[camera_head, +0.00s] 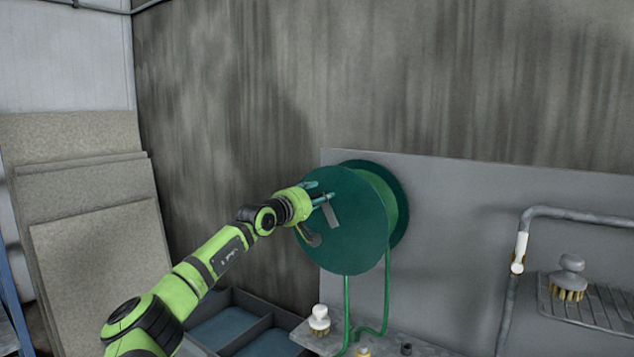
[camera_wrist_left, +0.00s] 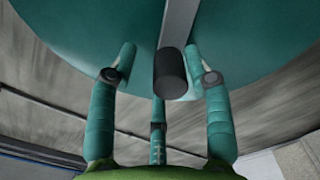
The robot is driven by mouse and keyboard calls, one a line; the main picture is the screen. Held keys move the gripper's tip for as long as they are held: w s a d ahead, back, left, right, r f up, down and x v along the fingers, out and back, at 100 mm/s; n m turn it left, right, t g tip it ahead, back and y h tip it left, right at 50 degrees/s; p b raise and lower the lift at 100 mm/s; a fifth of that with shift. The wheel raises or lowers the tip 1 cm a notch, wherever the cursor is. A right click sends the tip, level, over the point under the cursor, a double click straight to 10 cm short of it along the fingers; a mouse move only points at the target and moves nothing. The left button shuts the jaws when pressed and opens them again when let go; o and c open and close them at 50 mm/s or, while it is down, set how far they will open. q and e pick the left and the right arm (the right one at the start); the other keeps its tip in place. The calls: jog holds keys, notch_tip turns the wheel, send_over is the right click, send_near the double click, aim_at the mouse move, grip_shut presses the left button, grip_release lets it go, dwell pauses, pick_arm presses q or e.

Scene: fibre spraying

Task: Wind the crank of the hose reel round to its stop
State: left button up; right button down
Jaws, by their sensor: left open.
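The hose reel (camera_head: 358,235) is a dark green drum on the grey panel, its round face towards my left arm. Its crank arm (camera_head: 331,216) is a short grey bar on that face. In the left wrist view the bar (camera_wrist_left: 178,28) runs up from a black handle (camera_wrist_left: 170,75). My left gripper (camera_head: 318,194) is at the crank, on the left part of the reel face. In the wrist view its teal fingers (camera_wrist_left: 162,58) are spread, with the handle between them and gaps visible at both sides. My right gripper is not in view.
A green hose (camera_head: 347,300) hangs below the reel to a grey shelf (camera_head: 400,342) with a white-topped brush (camera_head: 319,320). A divided tray (camera_head: 240,315) lies below my arm. A pipe (camera_head: 575,213) and wire rack (camera_head: 600,305) are at right. Boards (camera_head: 95,240) lean at left.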

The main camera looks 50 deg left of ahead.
aim_at(324, 169)
pick_arm(q)
jog(key=r, duration=0.6)
jog(key=shift+w+a+r, duration=0.15)
jog(key=shift+a+r, duration=0.05)
jog(key=shift+r, duration=0.05)
jog(key=r, duration=0.1)
jog(key=d+r, duration=0.1)
jog(key=r, duration=0.1)
jog(key=shift+s+d, duration=0.2)
jog(key=shift+s, duration=0.05)
jog(key=shift+w+a, duration=0.1)
jog(key=shift+a, duration=0.05)
jog(key=shift+w+a+f, duration=0.1)
jog(key=shift+a+f, duration=0.05)
jog(key=shift+a, duration=0.2)
jog(key=shift+d, duration=0.25)
jog(key=shift+a, duration=0.1)
